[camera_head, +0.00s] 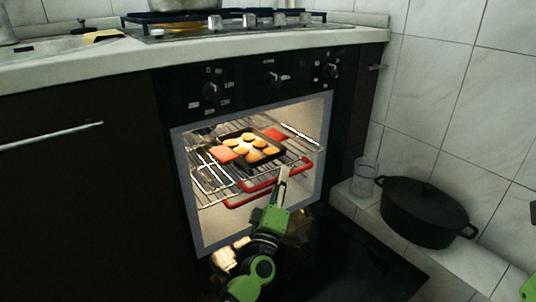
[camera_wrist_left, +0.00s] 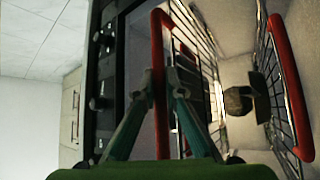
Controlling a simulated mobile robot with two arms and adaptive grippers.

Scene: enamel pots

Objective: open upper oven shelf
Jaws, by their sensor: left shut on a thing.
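The oven is open and lit inside. Its upper wire shelf (camera_head: 205,160) carries a dark baking tray (camera_head: 240,155) with several round buns and has a red front bar (camera_head: 300,168). A second red bar (camera_head: 235,203) shows just below it. My left gripper (camera_head: 284,174) reaches in from below at the oven mouth. In the left wrist view its two fingers (camera_wrist_left: 160,92) close on the upper shelf's red bar (camera_wrist_left: 158,45), and the other red bar (camera_wrist_left: 287,85) stands apart to the right.
The oven door (camera_head: 350,268) lies folded down in front. A black lidded pot (camera_head: 420,212) and a clear glass (camera_head: 364,178) stand on a tiled ledge at right. A cabinet with a handle (camera_head: 50,135) is at left. The hob (camera_head: 230,25) is above.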

